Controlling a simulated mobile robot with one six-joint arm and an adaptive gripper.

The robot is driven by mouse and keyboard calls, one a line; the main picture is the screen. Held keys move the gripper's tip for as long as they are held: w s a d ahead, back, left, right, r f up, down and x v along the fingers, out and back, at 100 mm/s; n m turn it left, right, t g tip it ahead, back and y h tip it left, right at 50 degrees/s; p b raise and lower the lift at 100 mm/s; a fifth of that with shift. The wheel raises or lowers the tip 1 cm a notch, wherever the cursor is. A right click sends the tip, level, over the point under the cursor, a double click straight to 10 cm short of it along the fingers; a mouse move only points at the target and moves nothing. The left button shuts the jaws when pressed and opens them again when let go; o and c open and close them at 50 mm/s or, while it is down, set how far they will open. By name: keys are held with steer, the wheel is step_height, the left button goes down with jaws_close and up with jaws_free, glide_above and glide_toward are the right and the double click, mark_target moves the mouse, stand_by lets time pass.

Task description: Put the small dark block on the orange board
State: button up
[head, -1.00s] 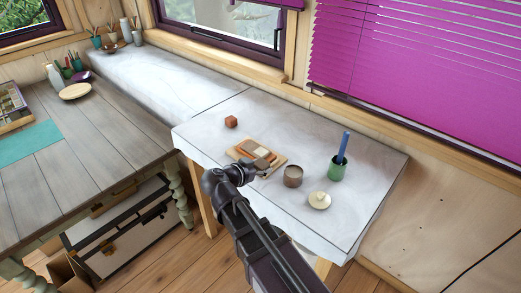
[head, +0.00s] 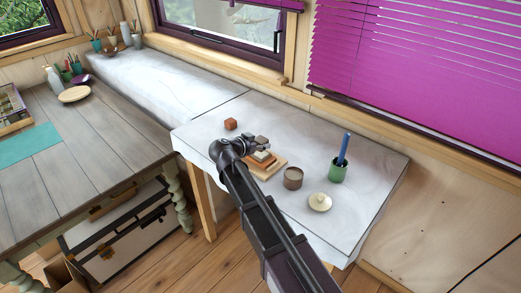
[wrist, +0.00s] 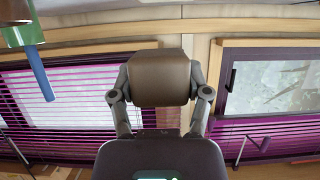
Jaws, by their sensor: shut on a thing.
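My gripper (head: 260,144) is above the far edge of the orange board (head: 269,173), with the arm crossing in front of the board's left side. In the wrist view, my gripper (wrist: 161,85) is shut on the small dark block (wrist: 160,80), a dark brown block with rounded edges, one finger on each side. In the head view the block is too small and dark to tell from the jaws. The board lies on the white table, with paler pieces (head: 263,157) on it, partly covered by my gripper.
A small red-brown cube (head: 230,124) sits left of the board. A brown cup (head: 293,178), a green cup (head: 337,171) with a blue stick and a cream lid (head: 319,202) stand to its right. The white table (head: 300,137) is clear behind the board.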

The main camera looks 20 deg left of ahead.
mark_target(260, 154)
stand_by(0.3)
steer(key=shift+w+a, duration=0.1)
steer(key=shift+w, duration=0.2)
steer(key=shift+w+f+b, duration=0.35)
steer(key=shift+f+b, duration=0.2)
steer(key=shift+a+f+b, duration=0.1)
steer(key=shift+f+b, duration=1.2)
steer(key=shift+f, duration=0.15)
steer(key=o, duration=1.2)
steer(key=shift+o, duration=0.2)
steer(key=shift+r, duration=0.25)
